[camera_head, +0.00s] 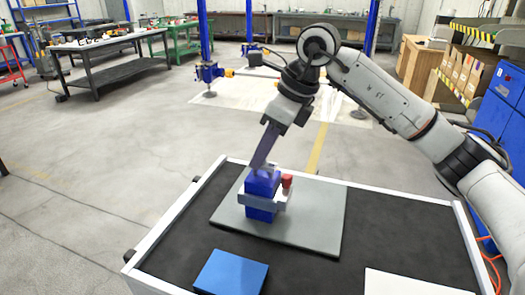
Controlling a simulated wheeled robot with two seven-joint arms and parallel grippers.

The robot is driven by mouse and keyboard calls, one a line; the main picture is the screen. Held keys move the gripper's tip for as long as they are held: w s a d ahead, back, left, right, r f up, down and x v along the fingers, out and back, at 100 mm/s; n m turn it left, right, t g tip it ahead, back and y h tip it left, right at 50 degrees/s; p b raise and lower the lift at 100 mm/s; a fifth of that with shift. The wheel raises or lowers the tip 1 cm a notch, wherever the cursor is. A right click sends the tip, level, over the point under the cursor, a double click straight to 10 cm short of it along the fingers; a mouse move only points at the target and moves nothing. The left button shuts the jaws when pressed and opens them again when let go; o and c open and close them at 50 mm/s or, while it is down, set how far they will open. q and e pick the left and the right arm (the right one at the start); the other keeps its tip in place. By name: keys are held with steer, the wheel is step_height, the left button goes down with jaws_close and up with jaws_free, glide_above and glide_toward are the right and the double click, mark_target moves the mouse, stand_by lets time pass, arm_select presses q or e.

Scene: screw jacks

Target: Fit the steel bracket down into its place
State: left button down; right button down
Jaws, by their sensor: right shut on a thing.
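My right gripper (273,127) comes in from the right above the work table and is shut on a long grey strip, which looks like the steel bracket (264,148). The bracket slants down and to the left. Its lower end meets the top of a blue block (261,183) in this view; whether it touches or is seated cannot be told. A grey band (258,202) crosses the block's front, and a small red part (287,180) shows at its right. The block stands upright on a grey plate (315,220). My left gripper is not in view.
The plate lies on a dark-topped table with a pale rim (399,192). A flat blue piece (231,272) lies at the front and a white sheet (410,284) at the front right. The dark surface left of the plate is clear. Workbenches stand far behind.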

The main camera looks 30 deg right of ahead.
steer(key=shift+f+b, duration=0.75)
steer(key=shift+f, duration=0.4)
steer(key=c, duration=1.5)
jaws_free()
steer(key=shift+c, duration=0.2)
steer(key=v, duration=1)
steer(key=shift+s, duration=0.1)
